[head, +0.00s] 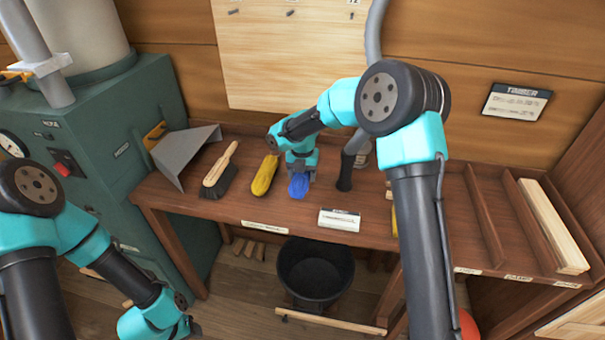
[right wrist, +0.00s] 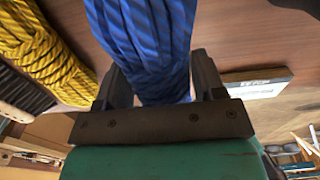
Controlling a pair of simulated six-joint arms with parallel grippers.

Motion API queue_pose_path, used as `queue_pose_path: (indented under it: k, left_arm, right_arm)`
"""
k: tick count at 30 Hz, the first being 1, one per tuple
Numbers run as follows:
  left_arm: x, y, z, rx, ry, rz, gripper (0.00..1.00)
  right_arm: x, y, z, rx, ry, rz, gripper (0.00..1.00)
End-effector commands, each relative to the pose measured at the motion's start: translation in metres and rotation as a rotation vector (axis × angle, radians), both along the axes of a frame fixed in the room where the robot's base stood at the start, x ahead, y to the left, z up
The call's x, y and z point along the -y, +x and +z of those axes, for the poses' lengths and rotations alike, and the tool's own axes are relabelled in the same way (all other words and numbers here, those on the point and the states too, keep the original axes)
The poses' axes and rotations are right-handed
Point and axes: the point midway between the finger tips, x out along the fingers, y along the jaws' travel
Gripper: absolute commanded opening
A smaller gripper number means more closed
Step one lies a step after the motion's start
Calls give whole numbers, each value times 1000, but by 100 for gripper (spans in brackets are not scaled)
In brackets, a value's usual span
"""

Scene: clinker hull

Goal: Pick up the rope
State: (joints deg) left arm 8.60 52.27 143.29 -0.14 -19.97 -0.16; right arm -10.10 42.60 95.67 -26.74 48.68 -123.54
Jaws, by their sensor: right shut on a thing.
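A blue rope (head: 299,187) is a coiled hank at the workbench, below my right gripper (head: 300,178). In the right wrist view the blue rope (right wrist: 148,45) fills the space between the two dark fingers of my right gripper (right wrist: 155,82), which is shut on it. I cannot tell whether the rope is clear of the bench top. A yellow rope hank (head: 265,175) lies just left of it and also shows in the wrist view (right wrist: 50,55). My left gripper (head: 190,326) is low at the left, away from the ropes; its fingers are hard to make out.
A brush (head: 220,172) and a grey dustpan (head: 185,150) lie left of the ropes on the workbench (head: 190,200). A hose with a dark nozzle (head: 346,170) is to the right. A black bucket (head: 315,270) sits below.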

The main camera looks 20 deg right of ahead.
Motion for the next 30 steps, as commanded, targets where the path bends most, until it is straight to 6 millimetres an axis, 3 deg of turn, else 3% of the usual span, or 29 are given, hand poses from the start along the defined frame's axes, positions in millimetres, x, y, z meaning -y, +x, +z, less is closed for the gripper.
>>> queue_pose_path:
  k: [18, 24, 30]
  left_arm:
    - [0, 0, 0, 0, 0, 0, 43]
    - [0, 0, 0, 0, 0, 0, 43]
    - [0, 0, 0, 0, 0, 0, 43]
  right_arm:
    - [-34, -117, 12, 1, 0, 2, 34]
    - [-38, -133, 14, 1, 0, 1, 34]
    - [-39, -135, 14, 1, 0, 1, 34]
